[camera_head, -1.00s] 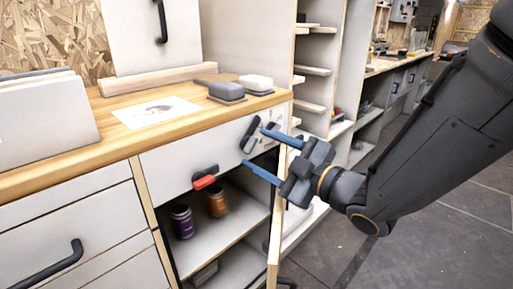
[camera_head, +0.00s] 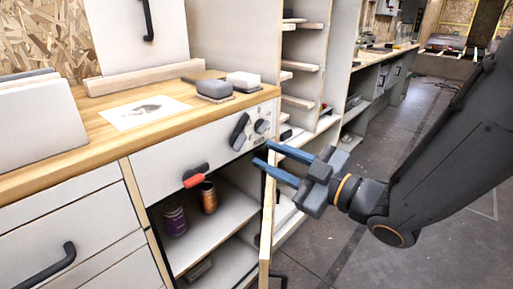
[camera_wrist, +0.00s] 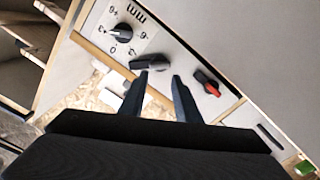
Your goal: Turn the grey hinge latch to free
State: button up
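The grey hinge latch (camera_head: 239,131) is a dark, elongated handle on the white front panel under the worktop, tilted in the head view. It also shows in the wrist view (camera_wrist: 150,63), just beyond my fingertips. A round dark knob (camera_head: 261,126) with printed marks is beside it, also in the wrist view (camera_wrist: 122,33). A dark handle with a red end (camera_head: 195,176) is on its other side. My gripper (camera_head: 261,154) has two blue fingers, apart with nothing between them. It is in front of the panel, to the right of and below the latch in the head view, apparently not touching it.
A cabinet door (camera_head: 267,225) stands open below my gripper. The open shelf holds a purple jar (camera_head: 174,219) and an orange-brown jar (camera_head: 207,197). The wooden worktop (camera_head: 60,160) carries a paper sheet and two blocks. Floor is clear at right.

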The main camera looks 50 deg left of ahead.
aim_at(243, 143)
jog(key=m+p, duration=0.1)
jog(key=m, duration=0.2)
jog(key=m+p, duration=0.1)
jog(key=m, duration=0.3)
jog(key=shift+d+r, duration=0.1)
jog(key=shift+d, duration=0.1)
jog(key=m+p, duration=0.1)
jog(key=m, duration=0.7)
jog(key=shift+w+a+p, duration=0.1)
jog(key=shift+a+p, duration=0.1)
jog(key=shift+p, duration=0.15)
jog(key=a, duration=0.7)
jog(key=shift+s, duration=0.3)
grip_shut()
